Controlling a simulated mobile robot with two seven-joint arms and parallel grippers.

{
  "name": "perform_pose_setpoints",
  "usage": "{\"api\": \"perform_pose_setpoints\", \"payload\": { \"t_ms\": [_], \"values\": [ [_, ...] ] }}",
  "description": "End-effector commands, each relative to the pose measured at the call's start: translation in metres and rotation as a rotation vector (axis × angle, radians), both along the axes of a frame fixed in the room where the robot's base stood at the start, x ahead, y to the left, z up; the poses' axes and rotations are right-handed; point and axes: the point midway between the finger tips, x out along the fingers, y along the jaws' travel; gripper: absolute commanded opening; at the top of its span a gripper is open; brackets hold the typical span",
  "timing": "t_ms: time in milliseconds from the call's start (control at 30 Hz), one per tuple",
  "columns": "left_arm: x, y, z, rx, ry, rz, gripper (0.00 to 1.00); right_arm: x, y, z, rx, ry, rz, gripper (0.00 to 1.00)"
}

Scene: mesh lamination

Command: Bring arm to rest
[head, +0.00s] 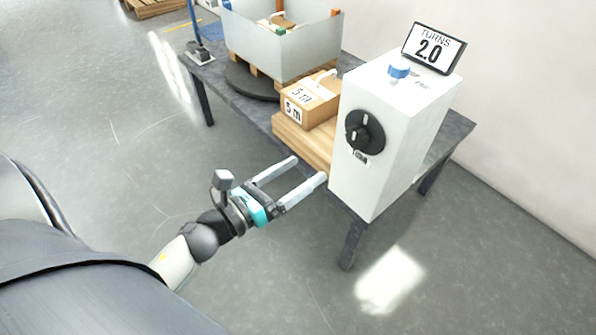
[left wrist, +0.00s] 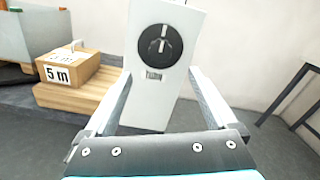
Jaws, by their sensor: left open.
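My left gripper (head: 309,169) is open and empty, in front of the table's near edge. Its two fingers point toward the white box-shaped machine (head: 380,188) and appear apart from it. In the left wrist view the machine (left wrist: 149,104) stands ahead, seen between the two fingers. It has a black round knob (head: 365,133) on its front, which also shows in the left wrist view (left wrist: 160,45). A display on top of the machine (head: 431,48) reads "TURNS 2.0". My right gripper is not in either view.
A cardboard box (head: 318,107) marked "5 m" sits on a wooden block (head: 301,141) left of the machine. Behind it, a grey bin (head: 270,52) stands on a wooden pallet over a dark round base. The dark table (head: 232,103) has open floor in front.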

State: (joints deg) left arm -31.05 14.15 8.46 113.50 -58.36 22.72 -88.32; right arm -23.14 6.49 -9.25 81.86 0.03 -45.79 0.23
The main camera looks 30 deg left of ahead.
Motion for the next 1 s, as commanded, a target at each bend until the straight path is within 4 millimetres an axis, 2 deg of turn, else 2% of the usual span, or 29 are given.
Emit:
{"api": "perform_pose_setpoints", "payload": {
  "t_ms": [267,367,433,567,667,767,867,1000],
  "values": [
    [0.000,0.000,-0.001,-0.004,0.003,0.001,0.91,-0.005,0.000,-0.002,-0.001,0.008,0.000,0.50],
    [0.002,0.003,-0.010,-0.059,0.040,0.019,0.91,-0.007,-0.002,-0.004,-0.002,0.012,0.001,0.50],
    [0.004,0.009,-0.026,-0.156,0.103,0.054,0.91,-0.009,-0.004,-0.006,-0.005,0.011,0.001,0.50],
    [0.003,0.023,-0.078,-0.455,0.294,0.173,0.91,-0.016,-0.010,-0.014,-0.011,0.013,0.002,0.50],
    [-0.005,0.033,-0.129,-0.721,0.456,0.303,0.91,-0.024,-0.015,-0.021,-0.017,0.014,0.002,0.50],
    [-0.022,0.039,-0.179,-0.978,0.604,0.457,0.91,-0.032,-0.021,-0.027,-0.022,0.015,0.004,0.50],
    [-0.047,0.042,-0.227,-1.219,0.732,0.636,0.91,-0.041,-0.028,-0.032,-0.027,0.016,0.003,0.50],
    [-0.096,0.042,-0.289,-1.529,0.866,0.937,0.91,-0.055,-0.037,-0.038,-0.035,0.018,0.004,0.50]
  ]
}}
